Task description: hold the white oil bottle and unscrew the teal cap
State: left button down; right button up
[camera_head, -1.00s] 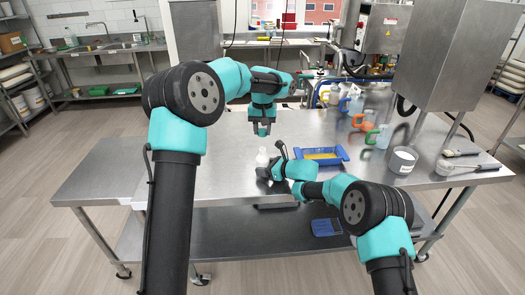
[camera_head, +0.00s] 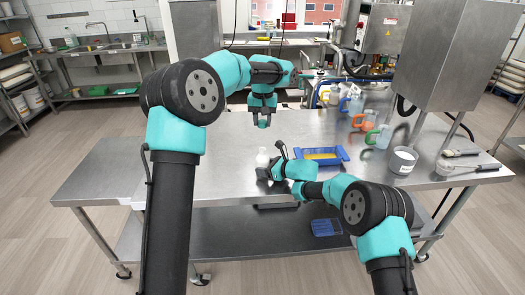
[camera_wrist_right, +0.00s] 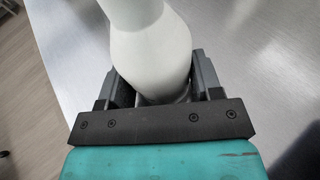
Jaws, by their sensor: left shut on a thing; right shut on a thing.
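The white oil bottle (camera_head: 262,157) stands upright on the steel table, and its white body (camera_wrist_right: 150,50) fills the upper middle of the right wrist view. My right gripper (camera_head: 264,173) is shut on the lower part of the bottle, with one dark finger on each side. My left gripper (camera_head: 263,119) points down above the bottle, clear of it. It is shut on the small teal cap (camera_head: 264,123), which shows between its fingertips. The cap is apart from the bottle, with a visible gap below it. The bottle's top is out of the right wrist view.
A blue tray (camera_head: 343,153) with yellow inside lies right of the bottle. Several jugs with coloured handles (camera_head: 380,136) and a white tub (camera_head: 402,160) stand farther right. The steel table (camera_head: 220,168) is clear left of the bottle.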

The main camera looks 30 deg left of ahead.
jog(key=o, duration=1)
jog(key=v, duration=1.2)
